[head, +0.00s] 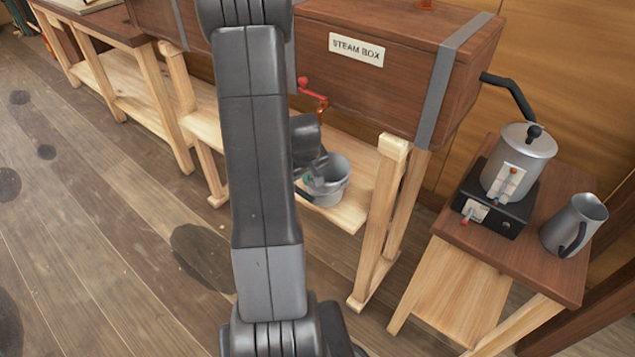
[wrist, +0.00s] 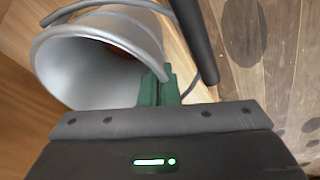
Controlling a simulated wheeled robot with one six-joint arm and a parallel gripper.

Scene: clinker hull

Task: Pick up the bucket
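The grey metal bucket (head: 332,192) stands upright on the pale wooden shelf under the steam box, partly hidden by my arm in the head view. Its open mouth faces the camera in the wrist view (wrist: 85,62), and it looks empty inside. A dark bar shows beside the bucket at the upper right of the wrist view. My gripper (head: 315,175) is at the bucket's rim. In the wrist view its green fingertips (wrist: 158,86) are close together, with the rim's right edge between them. I cannot tell whether the bucket is lifted off the shelf.
The steam box (head: 390,65) hangs over the shelf (head: 345,213), with a red valve (head: 312,92) at its front. A trestle leg (head: 380,215) stands right of the bucket. A side table at right holds a kettle (head: 518,160) on a burner and a jug (head: 573,224). The floor is open at left.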

